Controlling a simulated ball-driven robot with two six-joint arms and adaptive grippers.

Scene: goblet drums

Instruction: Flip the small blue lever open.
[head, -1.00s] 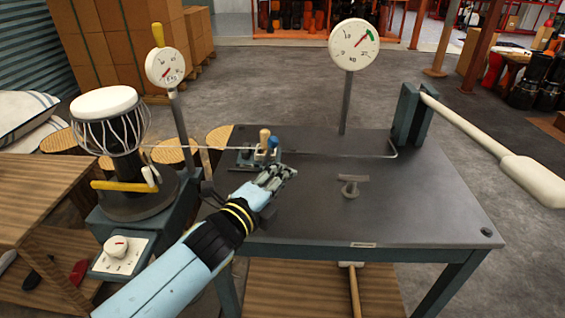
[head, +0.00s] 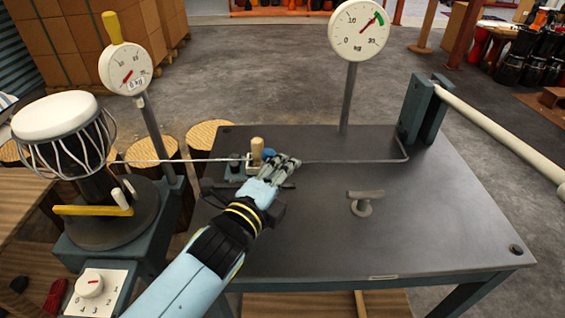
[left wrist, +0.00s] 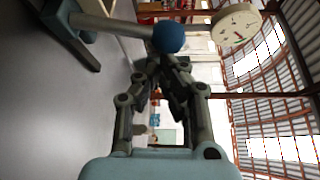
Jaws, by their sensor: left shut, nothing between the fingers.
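The small blue lever ends in a blue ball knob (head: 269,153), beside an upright wooden-handled lever (head: 257,148) on a small block on the dark table. In the left wrist view the blue knob (left wrist: 169,36) is large, on a grey shaft reaching in from the left. My left gripper (head: 290,162) is shut and empty, just right of the knob in the head view, and partly covers the block. In the left wrist view its fingertips (left wrist: 172,64) are just below the knob; I cannot tell whether they touch it. My right gripper is not in view.
A thin rod (head: 335,160) crosses the table (head: 430,220) behind the gripper. A dial gauge (head: 359,30) stands at the back, another (head: 126,68) at the left. A goblet drum (head: 57,117) stands on the left. A grey T-shaped knob (head: 365,201) stands on the clear middle of the table.

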